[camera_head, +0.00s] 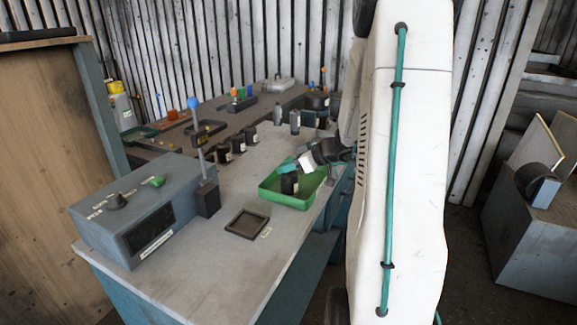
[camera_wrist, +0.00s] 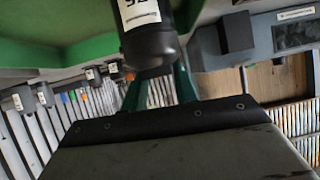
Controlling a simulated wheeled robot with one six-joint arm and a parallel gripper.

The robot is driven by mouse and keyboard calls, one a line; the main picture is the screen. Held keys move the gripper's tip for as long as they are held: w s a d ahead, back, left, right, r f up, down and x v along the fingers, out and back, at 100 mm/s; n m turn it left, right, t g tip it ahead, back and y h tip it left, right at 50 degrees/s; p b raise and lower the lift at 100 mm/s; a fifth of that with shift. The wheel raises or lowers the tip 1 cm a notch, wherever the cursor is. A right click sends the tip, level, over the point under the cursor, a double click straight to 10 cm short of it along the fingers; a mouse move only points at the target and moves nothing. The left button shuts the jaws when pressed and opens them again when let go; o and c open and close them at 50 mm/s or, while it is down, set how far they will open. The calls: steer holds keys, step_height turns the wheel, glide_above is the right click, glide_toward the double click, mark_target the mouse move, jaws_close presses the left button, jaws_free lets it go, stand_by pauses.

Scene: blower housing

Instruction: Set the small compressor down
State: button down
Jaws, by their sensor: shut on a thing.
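The small compressor appears to be the black cylinder (camera_head: 289,183) with a white label, upright within the green tray's outline in the head view. In the wrist view the black cylinder (camera_wrist: 150,42) is large at top centre, with its label partly cut off by the frame. My gripper (camera_head: 290,169) is shut on it, its teal fingers at the cylinder's upper part. In the wrist view the green fingers of my gripper (camera_wrist: 160,88) reach to either side of it. I cannot tell whether its base touches the tray floor. The green tray (camera_head: 267,198) sits on the bench's right edge.
A grey control box (camera_head: 130,212) and a blue-knobbed lever (camera_head: 199,150) stand on the bench's left. A square dark-framed pad (camera_head: 247,223) lies in front of the tray. Several small black containers (camera_head: 225,149) stand behind it. The bench front (camera_head: 195,275) is clear.

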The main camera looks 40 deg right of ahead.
steer(key=c, duration=1.1)
jaws_free()
steer(key=shift+f, duration=0.1)
steer(key=shift+r, duration=0.2)
steer(key=v, duration=1.1)
steer(key=s+a+r+g+y, duration=0.15)
steer(key=a+g, duration=0.25)
steer(key=a, duration=0.8)
steer(key=s+a+r+g, duration=0.2)
steer(key=a+r+g, duration=0.1)
steer(key=a, duration=0.9)
steer(key=shift+s+a+r+m+g+h, duration=0.2)
steer(key=shift+s+a+m+g+h, duration=0.4)
steer(key=shift+s+a+h, duration=1.2)
steer(key=shift+s+a+r+m+g+h, duration=0.25)
steer(key=shift+s+a+m, duration=0.65)
steer(key=shift+s, duration=2)
steer(key=shift+s+a+r+m+g+h, duration=0.1)
steer(key=shift+s+a+m+g+h, duration=0.45)
steer(key=shift+s+a+h, duration=1.25)
